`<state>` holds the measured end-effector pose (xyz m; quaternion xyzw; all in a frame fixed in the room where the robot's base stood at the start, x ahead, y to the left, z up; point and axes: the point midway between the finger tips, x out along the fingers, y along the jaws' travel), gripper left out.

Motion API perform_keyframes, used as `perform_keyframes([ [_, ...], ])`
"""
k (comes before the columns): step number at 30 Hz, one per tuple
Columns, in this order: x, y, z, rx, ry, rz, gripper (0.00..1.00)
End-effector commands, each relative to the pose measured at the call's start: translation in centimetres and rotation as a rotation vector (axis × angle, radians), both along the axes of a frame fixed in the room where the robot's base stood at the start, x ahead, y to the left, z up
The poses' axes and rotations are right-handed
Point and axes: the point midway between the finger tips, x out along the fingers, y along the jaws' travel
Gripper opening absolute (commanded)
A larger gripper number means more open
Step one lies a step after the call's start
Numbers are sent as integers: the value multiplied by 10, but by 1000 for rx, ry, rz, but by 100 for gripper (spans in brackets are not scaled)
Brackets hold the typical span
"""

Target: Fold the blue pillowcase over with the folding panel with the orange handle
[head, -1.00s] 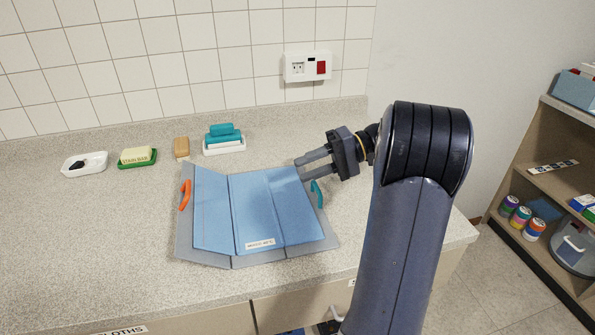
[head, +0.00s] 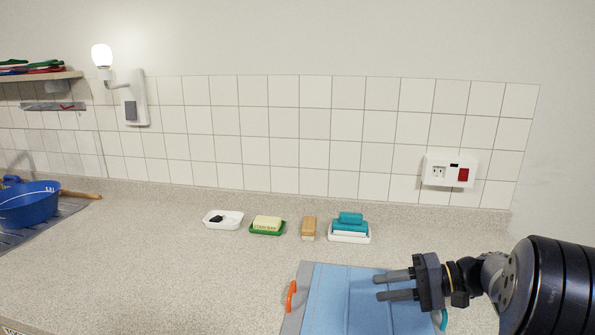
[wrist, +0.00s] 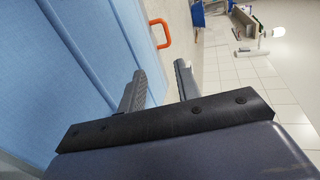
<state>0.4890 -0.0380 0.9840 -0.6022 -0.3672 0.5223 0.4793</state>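The blue pillowcase (head: 343,297) lies flat on the grey folding board (head: 293,322) on the counter; the lower part is cut off in the head view. It fills the left of the wrist view (wrist: 65,60). The orange handle (head: 291,296) stands up at the board's left edge, and shows at the top of the wrist view (wrist: 161,33). A teal handle (head: 443,319) is at the right edge, partly hidden by my arm. My gripper (head: 394,285) is open and empty, at the right part of the pillowcase in the head view, its fingers pointing left, apart from the orange handle.
Along the back of the counter stand a white dish (head: 231,222), a stain bar on a green dish (head: 267,226), a tan block (head: 309,228) and a white dish with teal pieces (head: 349,235). A blue basin (head: 27,206) is at far left. The counter left of the board is clear.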

Motion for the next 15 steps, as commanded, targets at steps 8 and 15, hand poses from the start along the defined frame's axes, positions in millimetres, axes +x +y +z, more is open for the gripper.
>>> perform_keyframes([
  [8, 2, 10, 2, -43, 6, 0, 32],
  [15, 2, 10, 2, -44, 8, 1, 32],
])
